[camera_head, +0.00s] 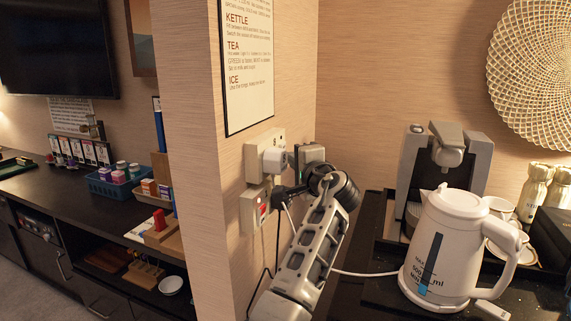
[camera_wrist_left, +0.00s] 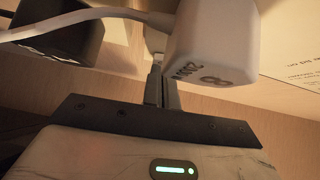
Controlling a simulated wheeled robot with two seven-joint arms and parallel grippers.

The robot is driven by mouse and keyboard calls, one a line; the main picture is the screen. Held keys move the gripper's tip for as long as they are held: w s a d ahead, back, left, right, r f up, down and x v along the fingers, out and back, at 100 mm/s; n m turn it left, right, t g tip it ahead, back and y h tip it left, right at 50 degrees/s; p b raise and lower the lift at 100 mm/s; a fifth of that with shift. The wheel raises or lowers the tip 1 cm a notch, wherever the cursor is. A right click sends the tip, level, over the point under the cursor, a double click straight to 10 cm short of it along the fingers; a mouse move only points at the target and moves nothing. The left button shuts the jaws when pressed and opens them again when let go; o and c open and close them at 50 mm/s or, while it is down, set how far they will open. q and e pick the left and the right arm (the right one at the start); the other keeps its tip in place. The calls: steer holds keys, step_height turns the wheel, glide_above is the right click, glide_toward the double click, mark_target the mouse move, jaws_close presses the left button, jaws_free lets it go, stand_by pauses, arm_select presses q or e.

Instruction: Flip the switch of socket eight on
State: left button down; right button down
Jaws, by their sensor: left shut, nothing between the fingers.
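The upper wall socket (camera_head: 252,158) carries a small dark mark that reads like an 8 and has a white plug in it. In the left wrist view a white block (camera_wrist_left: 212,45) bears an upside-down 8 and has a white cable. My left gripper (camera_wrist_left: 160,82) is shut and empty, its thin fingers pointing at the wall right beside this block. Whether they touch anything I cannot tell. In the head view my left gripper (camera_head: 294,160) is at the wall just right of the white plug. I cannot make out the switch of socket eight.
A lower socket (camera_head: 250,210) with a red switch sits below. A black plug (camera_wrist_left: 65,40) is on the other side of my fingers. A white kettle (camera_head: 450,245) and a coffee machine (camera_head: 445,160) stand on the right. A wall corner edge lies left of the sockets.

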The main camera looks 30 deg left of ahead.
arm_select(q)
steer(key=s+d+b, duration=0.1)
steer(key=s+d, duration=0.1)
steer(key=d, duration=0.4)
steer(key=s+d+f+b, duration=0.1)
steer(key=s+d, duration=0.1)
steer(key=d, duration=0.4)
steer(key=shift+s+f, duration=0.25)
steer(key=shift+s, duration=0.15)
arm_select(e)
steer(key=shift+w+a+f, duration=0.25)
steer(key=shift+a+f, duration=0.1)
steer(key=shift+f, duration=0.1)
